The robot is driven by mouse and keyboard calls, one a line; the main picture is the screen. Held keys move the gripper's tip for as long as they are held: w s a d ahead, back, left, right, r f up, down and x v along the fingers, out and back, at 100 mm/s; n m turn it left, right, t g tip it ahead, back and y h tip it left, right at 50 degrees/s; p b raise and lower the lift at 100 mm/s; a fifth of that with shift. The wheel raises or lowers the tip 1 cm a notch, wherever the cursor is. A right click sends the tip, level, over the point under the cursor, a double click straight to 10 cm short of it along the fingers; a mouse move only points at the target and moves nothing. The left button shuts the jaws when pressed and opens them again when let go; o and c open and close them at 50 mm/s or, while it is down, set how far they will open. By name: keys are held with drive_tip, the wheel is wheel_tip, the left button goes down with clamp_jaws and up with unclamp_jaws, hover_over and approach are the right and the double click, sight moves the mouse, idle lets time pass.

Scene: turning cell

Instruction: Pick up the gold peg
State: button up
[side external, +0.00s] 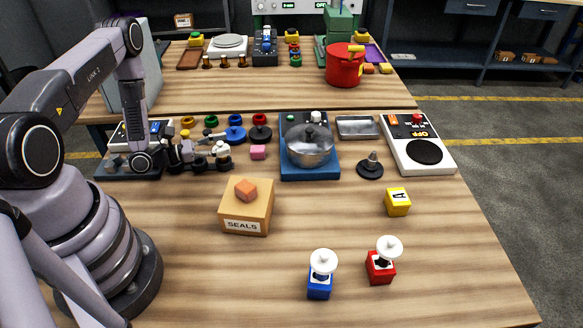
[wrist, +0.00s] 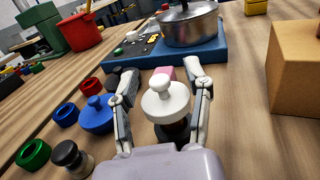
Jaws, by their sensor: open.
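My gripper (wrist: 160,82) is open. A white-knobbed piece (wrist: 166,101) on a dark base stands between its fingers in the wrist view, with gaps on both sides. In the side external view my gripper (side external: 207,153) is low over the table at left, beside this white knob (side external: 223,148). I cannot clearly make out a gold peg. A small yellow-gold knob (side external: 185,133) shows behind my gripper, partly hidden. Small brownish-gold pegs (side external: 224,61) on dark bases stand on the back table.
Blue knobbed piece (wrist: 96,114), coloured rings (wrist: 33,155) and a pink block (side external: 258,152) are close by. A pot (side external: 310,146) stands on a blue stove (side external: 291,172). The SEALS box (side external: 232,207) is in front.

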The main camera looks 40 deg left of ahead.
clamp_jaws()
drive_tip(key=shift+r, duration=0.1)
idle(0.3)
